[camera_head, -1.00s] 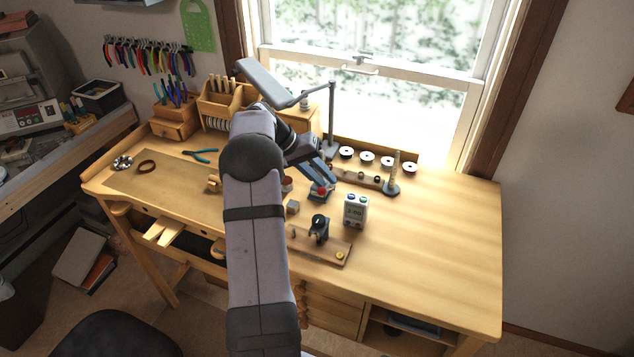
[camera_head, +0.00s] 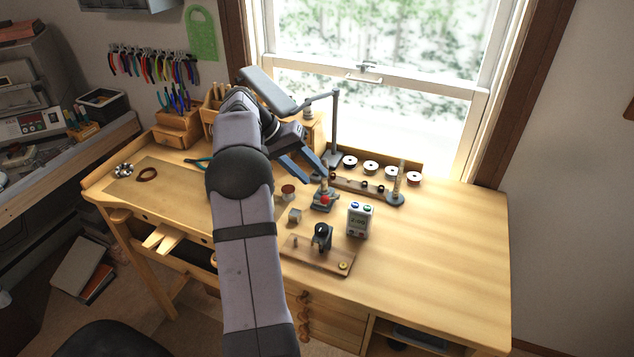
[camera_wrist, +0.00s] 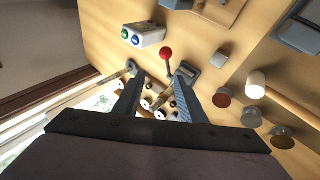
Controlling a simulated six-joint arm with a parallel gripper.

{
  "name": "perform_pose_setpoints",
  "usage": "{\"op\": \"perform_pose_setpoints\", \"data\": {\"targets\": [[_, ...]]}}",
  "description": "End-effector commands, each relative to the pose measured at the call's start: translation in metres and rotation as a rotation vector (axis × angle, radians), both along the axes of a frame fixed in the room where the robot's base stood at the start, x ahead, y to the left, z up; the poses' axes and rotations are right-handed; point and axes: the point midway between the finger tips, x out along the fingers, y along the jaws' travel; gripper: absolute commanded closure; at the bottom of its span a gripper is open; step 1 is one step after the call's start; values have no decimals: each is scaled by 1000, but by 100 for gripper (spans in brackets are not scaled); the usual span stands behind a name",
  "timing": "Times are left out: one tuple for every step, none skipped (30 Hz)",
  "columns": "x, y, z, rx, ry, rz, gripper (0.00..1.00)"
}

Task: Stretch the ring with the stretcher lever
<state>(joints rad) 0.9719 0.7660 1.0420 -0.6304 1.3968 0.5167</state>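A small stretcher-like tool with a red ball knob (camera_head: 324,199) stands on the bench. In the wrist view its red knob (camera_wrist: 166,54) is on a thin lever, just beyond and between my fingertips. My gripper (camera_head: 317,177) is above and behind this tool, its two blue fingers apart and nothing between them. The fingers also show apart in the wrist view (camera_wrist: 157,82). They do not appear to touch the knob. A tapered mandrel (camera_head: 398,182) stands on a round dark base to the right. Small rings seem to sit on a wooden rack (camera_head: 345,183); which ring is meant I cannot tell.
A wooden board with a black device (camera_head: 322,238) lies in front. A small metal block (camera_head: 295,215) and a round brown-topped pot (camera_head: 288,192) are to the left. The bench's right side is clear.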

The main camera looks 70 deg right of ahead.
Motion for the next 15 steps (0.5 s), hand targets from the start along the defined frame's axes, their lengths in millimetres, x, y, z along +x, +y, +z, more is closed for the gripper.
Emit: {"op": "perform_pose_setpoints", "data": {"targets": [[3,1,2,-1,-1,1,63],[3,2,3,-1,-1,1,63],[4,2,5,-1,-1,1,63],[4,3,6,0,-1,0,63],[4,3,6,0,0,0,63],[4,3,7,0,0,0,63],[5,3,7,0,0,1,63],[4,3,7,1,0,0,63],[4,3,7,1,0,0,63],[4,3,7,0,0,1,63],[4,3,7,1,-1,1,63],[4,3,7,0,-1,0,65],[4,3,7,1,0,-1,72],[3,3,7,0,0,-1,79],[1,2,7,0,0,-6,89]]}}
